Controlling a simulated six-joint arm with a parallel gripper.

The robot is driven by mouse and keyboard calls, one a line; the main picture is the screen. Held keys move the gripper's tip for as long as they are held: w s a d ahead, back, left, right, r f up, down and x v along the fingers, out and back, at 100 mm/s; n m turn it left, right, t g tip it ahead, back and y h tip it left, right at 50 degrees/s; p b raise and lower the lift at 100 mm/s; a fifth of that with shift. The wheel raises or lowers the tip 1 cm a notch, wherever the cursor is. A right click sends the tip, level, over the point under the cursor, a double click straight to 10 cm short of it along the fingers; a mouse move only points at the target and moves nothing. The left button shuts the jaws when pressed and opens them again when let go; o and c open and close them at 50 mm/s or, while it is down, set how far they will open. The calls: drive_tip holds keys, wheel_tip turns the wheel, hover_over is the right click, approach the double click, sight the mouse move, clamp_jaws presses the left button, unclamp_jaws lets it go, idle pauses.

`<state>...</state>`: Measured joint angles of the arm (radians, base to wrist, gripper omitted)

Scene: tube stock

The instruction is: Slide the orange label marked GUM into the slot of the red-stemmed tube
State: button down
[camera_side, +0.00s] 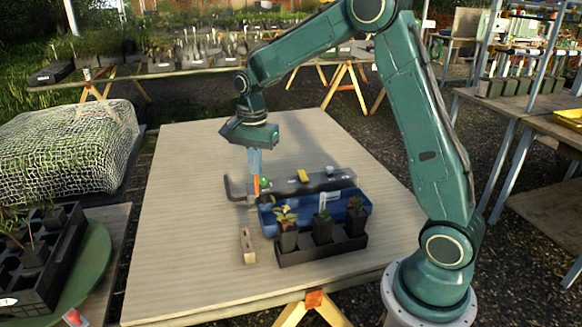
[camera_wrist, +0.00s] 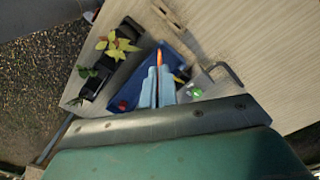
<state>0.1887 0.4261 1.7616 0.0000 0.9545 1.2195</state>
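My gripper (camera_side: 255,172) points down above the left end of the grey rack. Its pale blue fingers (camera_wrist: 158,75) look closed on the orange label (camera_side: 257,187), which hangs upright below them. In the wrist view only a thin orange edge shows between the tips; the lettering cannot be read. Three dark plant tubes stand in a black tray (camera_side: 322,251), nearer the camera. The left tube (camera_side: 288,241) bears yellow-green leaves, the middle tube (camera_side: 323,234) a small green plant, and the right tube (camera_side: 356,222) a darker plant. Stem colours and slots are too small to tell.
A blue bin (camera_side: 365,196) lies between the tray and the grey rack (camera_side: 283,187). A yellow piece (camera_side: 303,175) and a green knob (camera_side: 264,182) are at the rack. The left tabletop (camera_side: 180,220) is clear.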

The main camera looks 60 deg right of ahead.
drive_tip(key=s+d+f+m, duration=0.1)
drive_tip(key=s+f+m, duration=0.1)
drive_tip(key=s+m, duration=0.5)
drive_tip(key=shift+s+m, duration=0.4)
drive_tip(key=shift+m, duration=1.5)
drive_tip(key=shift+d+f, duration=0.1)
drive_tip(key=shift+f, duration=0.25)
drive_tip(key=shift+f, duration=1)
drive_tip(key=shift+f, duration=0.55)
drive_tip(key=shift+f, duration=0.35)
drive_tip(key=shift+f, duration=0.35)
drive_tip(key=shift+f, duration=0.35)
drive_tip(key=shift+f, duration=0.35)
